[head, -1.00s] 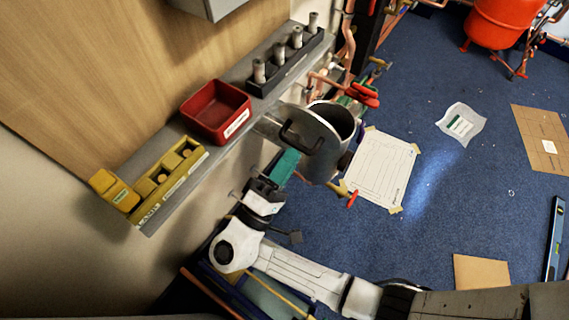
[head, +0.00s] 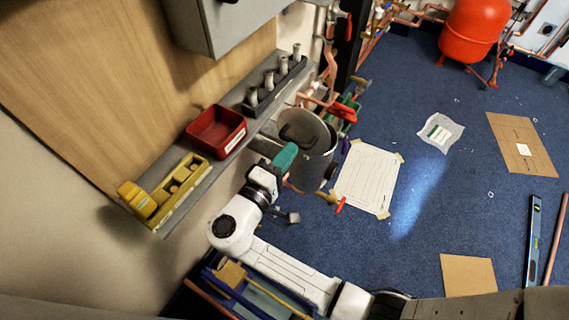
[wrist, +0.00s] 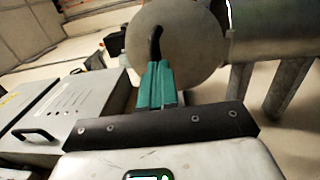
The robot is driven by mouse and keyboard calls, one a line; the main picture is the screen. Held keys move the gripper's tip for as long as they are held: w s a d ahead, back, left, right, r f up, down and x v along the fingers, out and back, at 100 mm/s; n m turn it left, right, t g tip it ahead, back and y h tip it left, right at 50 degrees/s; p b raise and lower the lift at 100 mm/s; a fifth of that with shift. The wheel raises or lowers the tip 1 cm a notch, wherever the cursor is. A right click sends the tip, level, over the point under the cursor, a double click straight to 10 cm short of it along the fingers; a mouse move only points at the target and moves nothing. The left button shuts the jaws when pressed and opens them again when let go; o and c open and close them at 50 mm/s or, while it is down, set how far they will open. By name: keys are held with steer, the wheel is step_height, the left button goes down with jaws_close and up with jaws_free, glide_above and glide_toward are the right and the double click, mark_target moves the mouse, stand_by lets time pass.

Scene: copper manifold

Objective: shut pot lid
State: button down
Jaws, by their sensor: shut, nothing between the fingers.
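The pot (head: 315,172) is a grey metal cylinder beside the shelf, in the middle of the head view. Its round grey lid (head: 306,119) with a black handle (head: 291,137) is at the pot's mouth; I cannot tell whether it sits flush. In the wrist view the lid (wrist: 190,45) faces me as a disc, with the curved handle (wrist: 155,45) just beyond my fingertips. My gripper (head: 291,150), with teal fingers, is shut and empty beside the lid. Its fingers (wrist: 158,68) overlap the lid's lower part in the wrist view; contact is unclear.
The grey shelf holds a red bin (head: 217,131), a yellow tray (head: 178,187) and a rack of grey cylinders (head: 268,88). Copper pipes with a red valve handle (head: 341,111) stand just behind the pot. A paper sheet (head: 368,178) lies on the blue floor, which is mostly open to the right.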

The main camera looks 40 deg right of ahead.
mark_target(305, 124)
steer(key=d+r+y+p, duration=0.1)
steer(key=d+y+p, duration=0.1)
steer(key=p, duration=0.1)
steer(key=w+d+r+g+y+p, duration=0.1)
steer(key=p, duration=0.3)
steer(key=d+r+y+p, duration=0.2)
steer(key=p, duration=0.1)
steer(key=shift+w+d+g+y+p, duration=0.3)
steer(key=shift+w+p, duration=0.05)
steer(key=shift+w, duration=0.05)
steer(key=d+y+p, duration=0.1)
steer(key=p, duration=0.1)
steer(key=w+d+g+y+p, duration=0.1)
steer(key=d+y+p, duration=0.2)
steer(key=p, duration=0.2)
steer(key=shift+w+d+f+g, duration=0.25)
steer(key=shift+f+g, duration=0.05)
steer(key=shift+f, duration=0.1)
steer(key=w+d+f+g+y+p, duration=0.1)
steer(key=d+f+y+p, duration=0.1)
steer(key=d+f+y, duration=0.2)
steer(key=shift+w+d+y, duration=0.35)
steer(key=shift+d+y, duration=0.15)
steer(key=shift+f, duration=0.15)
steer(key=shift+p, duration=0.4)
